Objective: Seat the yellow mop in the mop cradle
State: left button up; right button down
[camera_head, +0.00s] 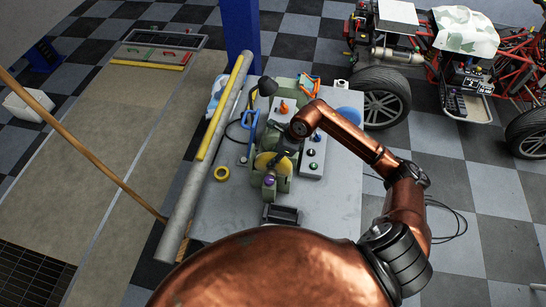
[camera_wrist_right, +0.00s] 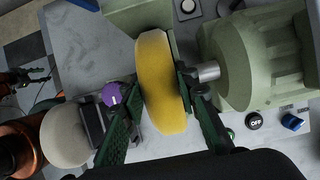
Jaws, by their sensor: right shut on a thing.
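The yellow mop (camera_wrist_right: 160,82) is a thick, soft disc standing on edge. It also shows in the head view (camera_head: 264,161), partly hidden by my wrist. My right gripper (camera_wrist_right: 159,92) is shut on it, with one dark finger on each flat side. The mop is beside the silver shaft (camera_wrist_right: 208,72) of a green motor; I cannot tell whether they touch. A black open holder (camera_head: 282,214), possibly the mop cradle, stands near the bench's front edge, and its edge shows in the wrist view (camera_wrist_right: 93,127).
The green motor (camera_wrist_right: 250,60) and a purple knob (camera_wrist_right: 113,95) are close to the fingers. A switch box (camera_head: 312,155) stands right of the mop. A yellow tape ring (camera_head: 221,173) lies left. The grey bench (camera_head: 335,205) is clear at front right.

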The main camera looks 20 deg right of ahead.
jog(key=shift+f, duration=0.15)
pick_arm(q)
jog(key=shift+s+f, duration=0.15)
jog(key=shift+s, duration=0.2)
pick_arm(e)
jog(key=c, duration=1.5)
grip_release()
pick_arm(q)
notch_tip(320, 180, down, 2)
jog(key=shift+f+b, duration=0.1)
jog(key=shift+b, duration=1.1)
pick_arm(e)
jog(key=v, duration=1.2)
jog(key=shift+a, duration=0.1)
